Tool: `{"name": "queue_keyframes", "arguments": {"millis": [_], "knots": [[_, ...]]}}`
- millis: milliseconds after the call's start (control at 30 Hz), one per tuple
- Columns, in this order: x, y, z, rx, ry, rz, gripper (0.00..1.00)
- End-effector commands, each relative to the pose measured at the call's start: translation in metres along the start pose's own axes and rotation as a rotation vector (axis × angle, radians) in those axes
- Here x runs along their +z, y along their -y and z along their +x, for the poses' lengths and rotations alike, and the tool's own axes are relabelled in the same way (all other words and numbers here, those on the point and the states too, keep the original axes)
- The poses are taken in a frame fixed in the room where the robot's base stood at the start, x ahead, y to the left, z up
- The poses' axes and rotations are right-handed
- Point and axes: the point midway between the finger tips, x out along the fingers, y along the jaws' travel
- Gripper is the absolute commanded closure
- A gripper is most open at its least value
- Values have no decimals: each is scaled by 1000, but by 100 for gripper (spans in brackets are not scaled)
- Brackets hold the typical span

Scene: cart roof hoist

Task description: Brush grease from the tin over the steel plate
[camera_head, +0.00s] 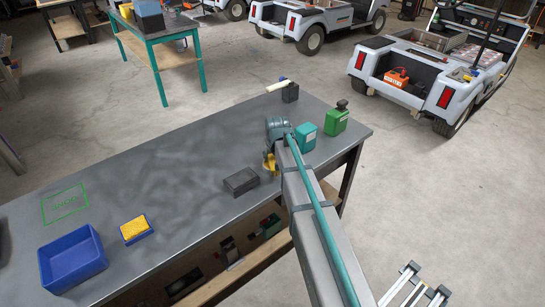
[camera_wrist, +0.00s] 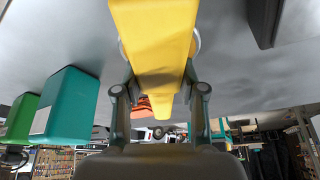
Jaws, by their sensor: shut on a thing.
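My gripper (camera_head: 271,150) is over the workbench and shut on a yellow object (camera_head: 269,162), probably the brush's handle. In the wrist view my gripper (camera_wrist: 158,45) has its fingers on either side of the yellow object (camera_wrist: 155,50); bristles cannot be made out. A teal container (camera_head: 306,137), perhaps the tin, stands just right of my gripper; it also shows in the wrist view (camera_wrist: 68,108). A dark flat block (camera_head: 241,181), perhaps the steel plate, lies left of and nearer than my gripper; a dark block shows at the wrist view's top right (camera_wrist: 265,22).
A green can (camera_head: 335,122) with a black cap stands near the bench's right end. A black holder (camera_head: 290,93) with a pale stick (camera_head: 276,86) stands at the back edge. The bench middle is clear.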

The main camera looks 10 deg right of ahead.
Motion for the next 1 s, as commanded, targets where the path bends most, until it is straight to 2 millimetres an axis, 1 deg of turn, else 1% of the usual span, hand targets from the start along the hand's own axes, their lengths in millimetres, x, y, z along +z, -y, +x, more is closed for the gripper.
{"name": "queue_keyframes", "arguments": {"millis": [200, 800, 1000], "knots": [[-7, 0, -16, 0, -2, 0, 88], [-24, 0, -56, 0, -2, 0, 88], [-26, 0, -63, 0, -2, 0, 88]]}}
